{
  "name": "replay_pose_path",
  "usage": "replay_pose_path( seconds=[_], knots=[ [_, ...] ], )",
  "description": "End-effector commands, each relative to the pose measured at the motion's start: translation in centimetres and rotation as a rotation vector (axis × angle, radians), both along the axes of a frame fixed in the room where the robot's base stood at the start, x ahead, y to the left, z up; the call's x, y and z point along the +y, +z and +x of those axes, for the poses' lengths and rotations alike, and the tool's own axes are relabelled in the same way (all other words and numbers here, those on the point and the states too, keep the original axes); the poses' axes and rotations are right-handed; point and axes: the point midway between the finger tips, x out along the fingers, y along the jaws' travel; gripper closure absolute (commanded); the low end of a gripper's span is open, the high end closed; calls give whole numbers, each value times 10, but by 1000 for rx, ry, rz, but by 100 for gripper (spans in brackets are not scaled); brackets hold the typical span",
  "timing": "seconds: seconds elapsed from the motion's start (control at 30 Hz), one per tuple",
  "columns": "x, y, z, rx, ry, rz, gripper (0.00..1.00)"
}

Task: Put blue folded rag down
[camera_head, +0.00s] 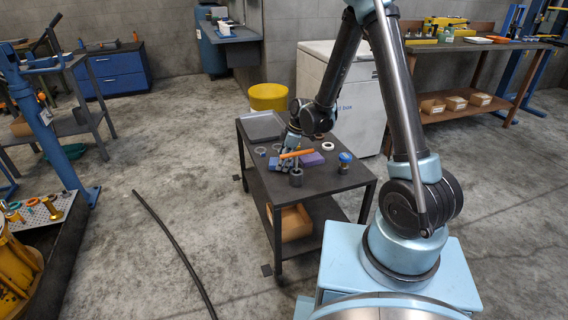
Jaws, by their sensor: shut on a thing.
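My gripper (284,155) reaches down over the dark cart top, left of its middle. It is shut on the blue folded rag (275,164), a small blue block shape at the fingertips. The rag is at or just above the cart top; I cannot tell whether it touches. Part of the rag is hidden by the fingers and nearby items.
The dark cart (345,180) also holds an orange bar (297,154), a purple block (312,159), a grey cylinder (296,177), a blue-topped jar (345,158), a white ring (328,146) and a grey tray (262,126). The cart's front right is clear.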

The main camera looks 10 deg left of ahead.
Motion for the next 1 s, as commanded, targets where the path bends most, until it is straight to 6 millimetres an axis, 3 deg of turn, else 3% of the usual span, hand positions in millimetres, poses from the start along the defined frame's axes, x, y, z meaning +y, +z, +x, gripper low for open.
replay_pose_path(
  seconds=[0.63,0.7,0.93,0.97,1.0],
  knots=[
    [0,-14,0,1,0,-1,77],
    [0,-17,0,2,1,-1,84],
    [0,-26,3,14,2,-3,81],
    [0,-27,4,16,3,-3,39],
    [0,-28,5,17,2,-3,30]
  ],
)
